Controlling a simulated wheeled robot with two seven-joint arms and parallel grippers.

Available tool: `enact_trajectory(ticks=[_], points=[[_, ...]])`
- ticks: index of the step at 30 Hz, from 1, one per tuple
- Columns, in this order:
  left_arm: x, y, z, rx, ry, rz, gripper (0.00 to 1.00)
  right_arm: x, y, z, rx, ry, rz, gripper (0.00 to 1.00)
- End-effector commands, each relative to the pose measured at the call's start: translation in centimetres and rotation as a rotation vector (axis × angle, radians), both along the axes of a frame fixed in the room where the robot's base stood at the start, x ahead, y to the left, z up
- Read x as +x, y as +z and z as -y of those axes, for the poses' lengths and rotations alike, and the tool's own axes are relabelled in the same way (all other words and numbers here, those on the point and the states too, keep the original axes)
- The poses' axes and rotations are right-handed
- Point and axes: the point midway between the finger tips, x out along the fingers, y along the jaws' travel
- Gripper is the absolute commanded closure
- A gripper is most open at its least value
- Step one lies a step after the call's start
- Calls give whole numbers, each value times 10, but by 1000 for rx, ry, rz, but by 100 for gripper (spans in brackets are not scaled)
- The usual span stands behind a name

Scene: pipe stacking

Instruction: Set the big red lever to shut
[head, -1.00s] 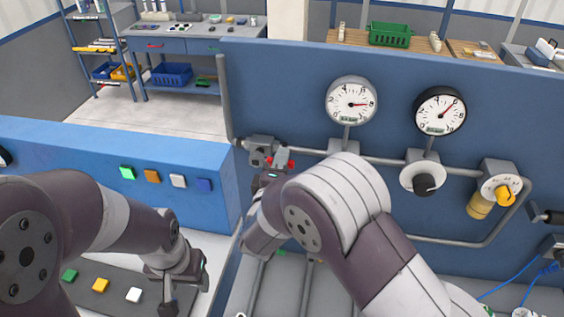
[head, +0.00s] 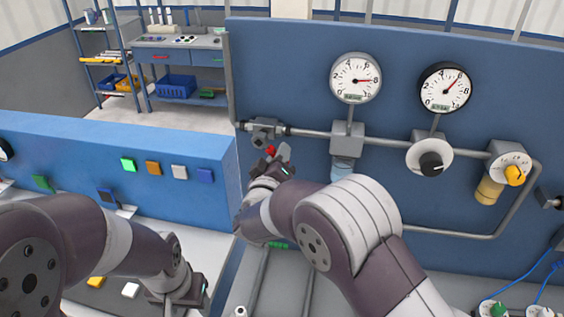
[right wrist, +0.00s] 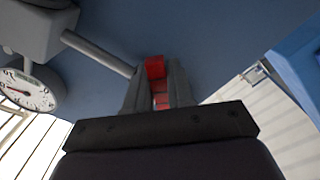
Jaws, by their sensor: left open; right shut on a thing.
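The big red lever (head: 271,151) shows as a small red part just below the grey valve body (head: 265,128) at the left end of the pipe. In the right wrist view the red lever (right wrist: 155,68) sits between my two fingers. My right gripper (head: 277,156) is shut on it, and the fingers and wrist hide most of the lever. My left gripper (head: 178,306) is open at the bottom left, away from the lever and partly cut off by the frame edge.
A blue panel (head: 290,75) carries the pipe, two gauges (head: 355,78), a black knob (head: 431,163) and a yellow knob (head: 514,175). A low blue wall (head: 70,150) with coloured buttons stands at left. My right forearm covers the lower middle.

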Motion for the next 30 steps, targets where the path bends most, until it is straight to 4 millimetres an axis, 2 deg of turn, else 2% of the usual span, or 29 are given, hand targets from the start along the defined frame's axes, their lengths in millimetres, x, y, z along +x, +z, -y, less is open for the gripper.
enact_trajectory(ticks=[1,9,21,30], points=[[0,-11,0,0,0,0,43,-1,-14,-2,34,0,-4,100],[0,-35,0,0,0,0,43,1,-24,-13,284,-1,43,100],[0,-63,0,0,0,0,43,5,-31,-32,613,-2,105,100],[0,-73,0,0,0,0,43,6,-33,-41,760,-4,131,100]])
